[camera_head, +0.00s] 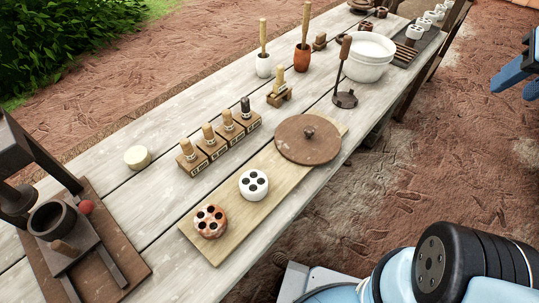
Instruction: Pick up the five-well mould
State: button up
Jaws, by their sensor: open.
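Two round moulds with several wells stand on a pale wooden board (290,178) on the table. The reddish-brown mould (210,222) is near the board's front left end, and its wells look like the five-well pattern. The white mould (253,185) stands apart from it, up and to the right, and seems to have fewer wells. My gripper (510,92) is partly in view at the right edge, with blue fingers. It is open, clear of the table and far from both moulds.
A round brown lid (308,139) lies at the board's far end. A row of wooden stamps (219,138) stands behind the board. A dark wooden press (75,235) is at left. Bare tabletop lies left of the board.

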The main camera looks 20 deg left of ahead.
aim_at(211, 221)
jog(key=u, duration=1.75)
jog(key=k, duration=0.5)
jog(key=u, duration=0.1)
jog(key=i, duration=0.5)
jog(key=z, duration=0.1)
